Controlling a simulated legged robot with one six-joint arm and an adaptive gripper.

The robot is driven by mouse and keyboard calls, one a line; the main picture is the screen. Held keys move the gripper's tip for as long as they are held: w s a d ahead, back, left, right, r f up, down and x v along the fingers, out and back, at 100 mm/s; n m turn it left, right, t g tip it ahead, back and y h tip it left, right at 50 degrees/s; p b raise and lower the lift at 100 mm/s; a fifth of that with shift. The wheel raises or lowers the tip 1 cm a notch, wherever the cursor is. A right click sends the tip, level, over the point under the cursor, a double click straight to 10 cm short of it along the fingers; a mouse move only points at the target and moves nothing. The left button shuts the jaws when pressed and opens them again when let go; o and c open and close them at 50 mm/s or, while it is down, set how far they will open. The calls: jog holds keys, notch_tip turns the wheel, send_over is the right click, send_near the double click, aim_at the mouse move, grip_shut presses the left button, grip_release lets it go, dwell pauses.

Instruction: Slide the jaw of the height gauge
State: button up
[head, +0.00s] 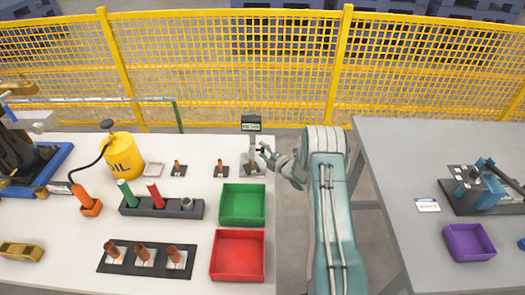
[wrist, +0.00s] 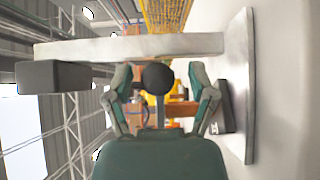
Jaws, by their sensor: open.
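The height gauge (head: 251,124) stands at the far right corner of the white table, with a dark display head with a green screen on top. In the wrist view its pale column (wrist: 130,47) lies across the picture, with the dark head (wrist: 52,77) at left and the flat base (wrist: 247,85) at right. A black ball knob (wrist: 157,78) shows in front of the column. My gripper (head: 268,156) is right beside the gauge. In the wrist view my gripper (wrist: 158,72) is open, one finger on each side of the knob, with gaps visible. The jaw itself is not clearly seen.
A green bin (head: 243,188) and a red bin (head: 212,262) stand in front of the gauge. Small stands with brown parts (head: 221,171) are to its left. A yellow fence (head: 230,112) runs behind. A gap separates this table from the grey table (head: 400,150) at right.

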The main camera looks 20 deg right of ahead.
jog(key=shift+w, duration=0.15)
grip_shut()
jog(key=shift+r, duration=0.1)
jog(key=shift+r, duration=1.65)
grip_release()
jog(key=v, duration=1.2)
jog(key=shift+f, duration=0.1)
